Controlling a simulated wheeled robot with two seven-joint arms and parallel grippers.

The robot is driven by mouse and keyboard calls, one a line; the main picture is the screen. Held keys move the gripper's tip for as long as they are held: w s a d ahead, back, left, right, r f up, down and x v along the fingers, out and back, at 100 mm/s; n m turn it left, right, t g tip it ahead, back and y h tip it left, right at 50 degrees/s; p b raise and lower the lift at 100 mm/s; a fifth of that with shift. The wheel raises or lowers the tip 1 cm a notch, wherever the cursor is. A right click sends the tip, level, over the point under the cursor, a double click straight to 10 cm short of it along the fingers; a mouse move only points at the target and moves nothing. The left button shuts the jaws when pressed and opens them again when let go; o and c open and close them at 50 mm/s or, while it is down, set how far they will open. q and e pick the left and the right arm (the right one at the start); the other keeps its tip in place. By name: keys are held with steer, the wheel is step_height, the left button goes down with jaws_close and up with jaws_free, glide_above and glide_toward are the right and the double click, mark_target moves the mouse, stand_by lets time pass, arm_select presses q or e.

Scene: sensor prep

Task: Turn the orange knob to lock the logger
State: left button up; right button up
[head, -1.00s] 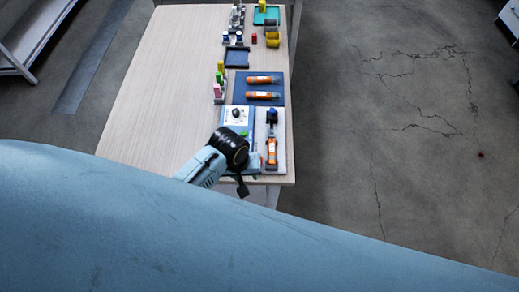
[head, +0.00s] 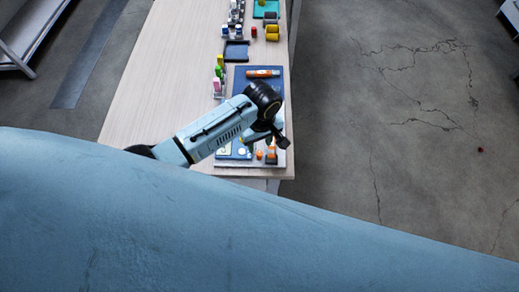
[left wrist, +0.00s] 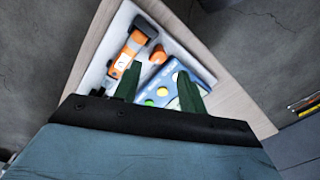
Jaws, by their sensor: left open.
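The orange-and-grey logger (left wrist: 132,48) lies on a white board (left wrist: 108,42) in the left wrist view. The knob appears just past the fingertips; I cannot tell the exact distance. My right gripper is not in view.
A blue panel (left wrist: 172,77) with coloured dots lies beside the logger. Another orange-banded device (head: 263,73) lies on a dark blue mat (head: 238,75). The table's left side is clear.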

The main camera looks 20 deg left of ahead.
arm_select(q)
steer(key=shift+f+b, duration=0.4)
steer(key=shift+f, duration=1.9)
jaws_close()
